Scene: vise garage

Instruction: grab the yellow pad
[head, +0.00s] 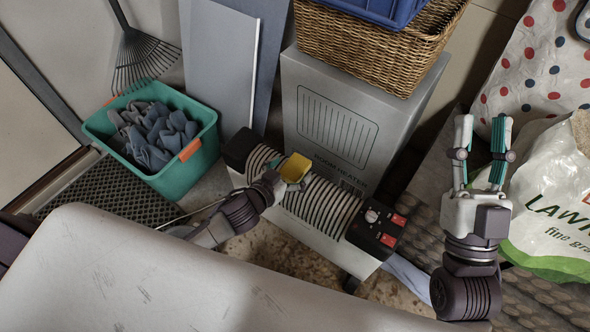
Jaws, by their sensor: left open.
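The yellow pad (296,167) shows as a small yellow block over the ribbed top of the heater (330,205). My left gripper (287,174) reaches in from the lower left and is right at the pad, with its jaws open. The gripper partly hides the pad's lower side, and I cannot tell whether the fingers touch it. My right gripper (482,130) is at the right, pointing up the picture, fingers apart and empty, well away from the pad.
A grey heater box (340,120) stands behind the heater, with a wicker basket (375,50) above it. A teal bin (190,172) of grey-blue cloths is at the left. A lawn bag (550,200) is at the right. A pale curved surface (150,270) fills the lower left foreground.

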